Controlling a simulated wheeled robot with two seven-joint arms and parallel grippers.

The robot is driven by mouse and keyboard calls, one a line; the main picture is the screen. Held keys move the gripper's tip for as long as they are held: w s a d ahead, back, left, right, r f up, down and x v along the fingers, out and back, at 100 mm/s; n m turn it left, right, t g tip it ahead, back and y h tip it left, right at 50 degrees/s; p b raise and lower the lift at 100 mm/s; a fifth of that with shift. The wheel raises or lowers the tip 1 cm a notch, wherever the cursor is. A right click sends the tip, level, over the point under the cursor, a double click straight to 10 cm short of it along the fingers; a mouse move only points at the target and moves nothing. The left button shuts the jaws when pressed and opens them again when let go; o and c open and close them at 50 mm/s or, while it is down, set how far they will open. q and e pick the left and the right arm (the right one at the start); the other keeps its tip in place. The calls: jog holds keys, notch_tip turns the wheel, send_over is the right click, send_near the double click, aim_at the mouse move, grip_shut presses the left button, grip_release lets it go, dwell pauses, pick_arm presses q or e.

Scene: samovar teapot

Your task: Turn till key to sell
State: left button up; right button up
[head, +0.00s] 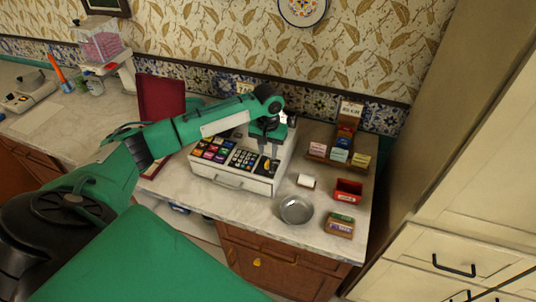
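The white till (230,176) stands on the marble counter, with coloured keys, a dark number pad and a closed drawer with a handle. A small orange till key (267,166) shows at the right of its sloped face. My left gripper (269,155) points down over the right part of the till, just above the orange key. Its two dark fingers are apart, with a gap between them. I cannot tell whether they touch the key. The marking for "sell" is too small to read. My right gripper is not in view.
A round metal dish (296,210), a red box (347,191), a small white block (306,181) and a brown box (340,225) lie right of the till. A card rack (340,150) stands behind them. A dark red panel (161,100) stands behind my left arm.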

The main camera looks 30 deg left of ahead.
aim_at(267, 164)
pick_arm(q)
jog(key=shift+f+p, duration=0.35)
jog(key=shift+f, duration=1.75)
grip_shut()
